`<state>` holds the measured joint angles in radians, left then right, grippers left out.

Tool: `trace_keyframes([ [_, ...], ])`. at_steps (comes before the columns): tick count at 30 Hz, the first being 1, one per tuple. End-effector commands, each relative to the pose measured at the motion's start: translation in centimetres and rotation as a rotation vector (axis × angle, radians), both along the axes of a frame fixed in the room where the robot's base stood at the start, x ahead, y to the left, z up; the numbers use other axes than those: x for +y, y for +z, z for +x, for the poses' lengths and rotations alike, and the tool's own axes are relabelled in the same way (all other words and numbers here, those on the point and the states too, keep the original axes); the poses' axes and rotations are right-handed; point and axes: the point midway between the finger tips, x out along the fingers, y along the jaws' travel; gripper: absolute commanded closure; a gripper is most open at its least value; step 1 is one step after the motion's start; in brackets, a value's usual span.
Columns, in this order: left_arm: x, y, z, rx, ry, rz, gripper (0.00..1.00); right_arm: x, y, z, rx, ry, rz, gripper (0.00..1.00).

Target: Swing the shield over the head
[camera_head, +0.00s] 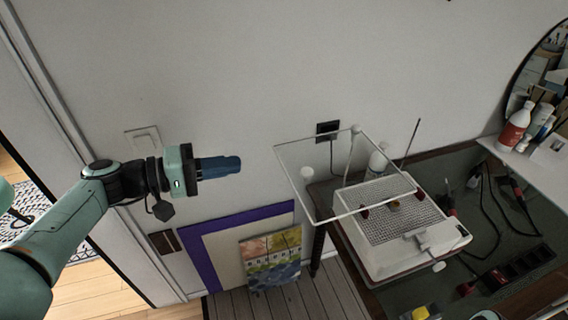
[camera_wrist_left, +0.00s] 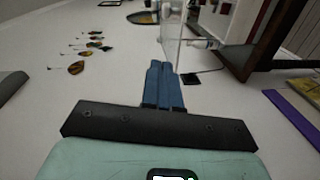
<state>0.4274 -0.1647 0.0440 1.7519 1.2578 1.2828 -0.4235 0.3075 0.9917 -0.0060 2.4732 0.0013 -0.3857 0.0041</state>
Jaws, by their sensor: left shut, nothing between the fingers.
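The shield, a clear pane with a pale frame (camera_head: 283,168), stands raised and tilted on a thin post over the left part of a white boxy machine (camera_head: 375,262). The machine has a mesh top (camera_head: 385,222) with small red and gold-brown parts on it; I cannot tell which part is the head. My left gripper (camera_head: 240,163) is shut and empty, its blue fingers pointing right, left of the shield and apart from it. In the left wrist view the shut fingers (camera_wrist_left: 165,66) point toward the clear pane (camera_wrist_left: 172,36), seen nearly edge-on just beyond the tips.
A dark workbench (camera_head: 490,225) holds the machine, with cables and tools at its right. Bottles (camera_head: 515,128) stand on a white shelf at the right. A purple-framed board (camera_head: 200,262) leans on the wall below my left gripper. The wall carries a switch and socket (camera_head: 327,129).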

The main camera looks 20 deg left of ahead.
Motion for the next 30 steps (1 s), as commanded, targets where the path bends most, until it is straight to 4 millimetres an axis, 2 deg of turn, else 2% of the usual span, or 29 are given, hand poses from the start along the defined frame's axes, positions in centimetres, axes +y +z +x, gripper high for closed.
trace_keyframes([
  [11,-6.5,-1.1,4.7,0.004,-0.004,-0.002,1.0,0.0,1.4,0.5,-0.006,0.0,0.0,0.44],
  [15,-8.6,-1.6,4.4,0.004,-0.001,0.0,1.0,0.0,1.4,0.5,-0.007,0.001,0.0,0.44],
  [21,-10.1,-2.0,4.1,0.004,0.001,0.0,1.0,0.0,1.5,0.6,-0.007,0.001,0.0,0.44],
  [30,-10.3,-2.0,4.1,0.004,0.001,0.0,1.0,0.0,1.5,0.6,-0.007,0.001,0.0,0.44],
])
